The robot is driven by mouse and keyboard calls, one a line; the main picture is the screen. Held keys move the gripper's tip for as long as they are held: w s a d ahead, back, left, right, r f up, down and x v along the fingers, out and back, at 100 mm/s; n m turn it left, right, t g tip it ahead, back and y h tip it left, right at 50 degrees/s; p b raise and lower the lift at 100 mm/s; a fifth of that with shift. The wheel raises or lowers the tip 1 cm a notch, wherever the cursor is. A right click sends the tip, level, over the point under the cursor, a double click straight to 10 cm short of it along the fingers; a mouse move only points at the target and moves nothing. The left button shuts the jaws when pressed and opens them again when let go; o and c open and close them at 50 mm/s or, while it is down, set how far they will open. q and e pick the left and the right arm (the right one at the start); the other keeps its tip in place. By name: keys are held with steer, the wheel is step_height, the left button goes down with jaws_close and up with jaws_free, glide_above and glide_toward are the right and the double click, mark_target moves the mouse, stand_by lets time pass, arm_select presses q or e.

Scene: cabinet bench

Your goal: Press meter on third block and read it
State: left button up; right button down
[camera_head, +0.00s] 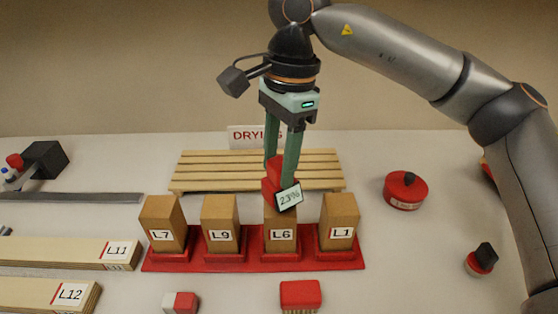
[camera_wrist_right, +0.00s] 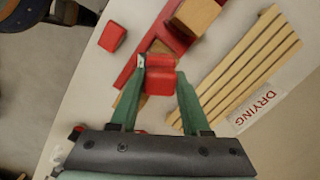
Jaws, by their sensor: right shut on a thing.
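Several wooden blocks stand upright on a red base (camera_head: 200,263), labelled L7 (camera_head: 163,222), L9 (camera_head: 220,224), L6 (camera_head: 281,237) and L1 (camera_head: 339,221) from left to right. My right gripper (camera_head: 280,170) is shut on a red meter (camera_head: 270,186) and holds it at the top of the third block, L6. The meter's tilted display (camera_head: 289,197) seems to read 23%. The meter hides the top of L6, so I cannot tell whether they touch. In the right wrist view the meter (camera_wrist_right: 160,80) sits between the fingers. My left gripper is not in view.
A slatted wooden rack (camera_head: 200,170) with a DRYING sign (camera_head: 245,136) lies behind the blocks. Boards L11 (camera_head: 60,251) and L12 (camera_head: 40,293) lie at left. A red round tin (camera_head: 405,190) and a black-handled stamp-like thing (camera_head: 482,260) are at right. A red brush (camera_head: 300,294) lies in front.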

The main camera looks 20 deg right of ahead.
steer(key=shift+r+p, duration=2)
steer(key=shift+r, duration=0.85)
